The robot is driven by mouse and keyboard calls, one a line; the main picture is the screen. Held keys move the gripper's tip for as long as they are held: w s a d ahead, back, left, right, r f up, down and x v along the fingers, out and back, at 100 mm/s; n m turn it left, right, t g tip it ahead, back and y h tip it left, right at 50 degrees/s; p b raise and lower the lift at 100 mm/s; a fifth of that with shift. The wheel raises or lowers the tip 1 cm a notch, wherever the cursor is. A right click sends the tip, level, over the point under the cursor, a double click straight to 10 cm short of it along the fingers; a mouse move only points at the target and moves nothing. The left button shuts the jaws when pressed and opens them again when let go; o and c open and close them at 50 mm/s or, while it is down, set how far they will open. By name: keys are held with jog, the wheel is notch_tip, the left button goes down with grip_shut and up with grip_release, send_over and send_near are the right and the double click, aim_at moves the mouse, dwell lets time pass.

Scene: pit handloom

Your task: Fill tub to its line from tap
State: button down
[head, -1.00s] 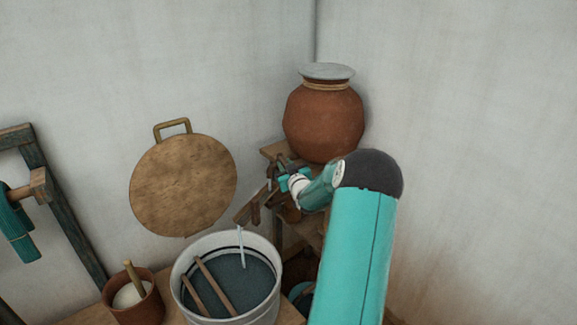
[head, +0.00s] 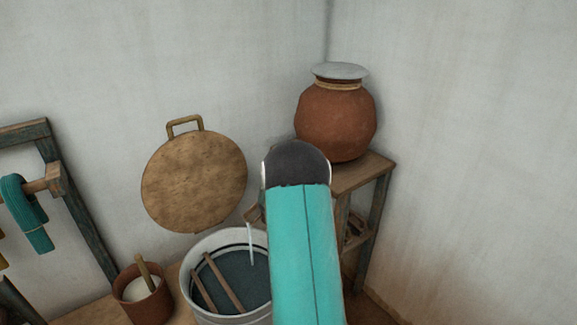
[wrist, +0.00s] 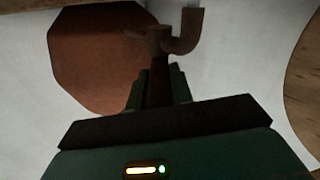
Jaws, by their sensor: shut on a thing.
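The white tub (head: 185,283) stands low in the head view with dark bluish liquid (head: 240,277) in it. A dark line (head: 215,251) runs round its inner wall, and the liquid surface looks slightly below it at the far side. A thin pale water stream (head: 251,243) falls into the tub from the tap spout (head: 254,213). In the wrist view the brown tap (wrist: 182,42) has a curved spout. My gripper (wrist: 158,78) is shut on the tap's brown lever. In the head view my arm hides my gripper and most of the tap.
Two wooden sticks (head: 222,283) lean in the tub. A clay pot (head: 335,122) with a grey lid stands on a wooden stand (head: 370,172). A round wooden board (head: 194,180) leans on the wall. A small brown pot (head: 148,307) is left of the tub.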

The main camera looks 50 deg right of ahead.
dwell(0.4)
jog(key=c, duration=1.2)
grip_release()
jog(key=shift+c, duration=0.2)
jog(key=v, duration=1.3)
jog(key=shift+a, duration=0.4)
jog(key=shift+s, duration=0.1)
